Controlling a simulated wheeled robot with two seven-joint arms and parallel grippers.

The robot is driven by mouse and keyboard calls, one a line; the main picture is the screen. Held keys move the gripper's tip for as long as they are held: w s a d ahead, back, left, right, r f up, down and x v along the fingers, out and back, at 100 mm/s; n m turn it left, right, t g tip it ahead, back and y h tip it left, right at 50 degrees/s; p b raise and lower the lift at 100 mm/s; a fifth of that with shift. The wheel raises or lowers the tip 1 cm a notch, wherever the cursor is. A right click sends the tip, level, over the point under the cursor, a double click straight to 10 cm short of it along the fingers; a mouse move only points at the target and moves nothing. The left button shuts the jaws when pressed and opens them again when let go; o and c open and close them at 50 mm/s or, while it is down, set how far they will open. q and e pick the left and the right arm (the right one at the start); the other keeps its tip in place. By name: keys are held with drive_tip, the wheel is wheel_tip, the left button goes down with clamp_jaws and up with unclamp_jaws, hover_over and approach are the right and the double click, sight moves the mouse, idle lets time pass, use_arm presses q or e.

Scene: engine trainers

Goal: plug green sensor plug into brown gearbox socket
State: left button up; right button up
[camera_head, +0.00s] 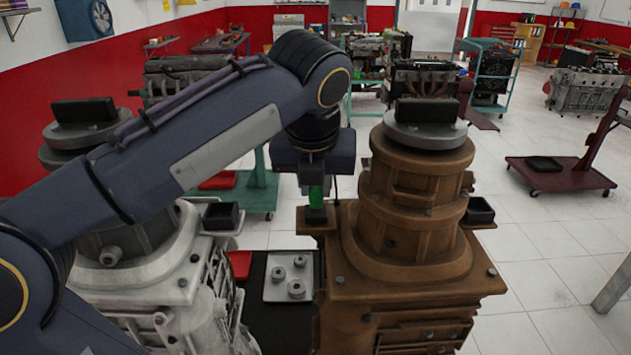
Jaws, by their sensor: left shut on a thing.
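My left arm reaches across from the left, and its gripper (315,182) points down beside the brown gearbox. It is shut on the green sensor plug (316,197), which hangs upright beneath it. The brown gearbox (415,215) stands right of centre, with a dark lid on top. A small brown socket block (316,217) sticks out from its left side, directly under the plug. The plug's lower end meets the block in the picture; I cannot tell whether it is inserted. My right gripper is not in view.
A white-grey gearbox (165,270) stands at left, partly behind my arm. Between the gearboxes lie a grey plate (277,269) with several nuts and a red tray (239,264). Small black boxes sit by both gearboxes.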

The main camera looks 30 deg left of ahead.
use_arm(q)
drive_tip(key=shift+p, duration=0.3)
drive_tip(key=shift+f+b, duration=0.4)
drive_tip(key=shift+f, duration=0.2)
idle(0.5)
drive_tip(key=o, duration=1)
drive_tip(key=v, duration=0.7)
drive_tip(key=shift+s+r, duration=0.15)
drive_tip(key=shift+r, duration=0.25)
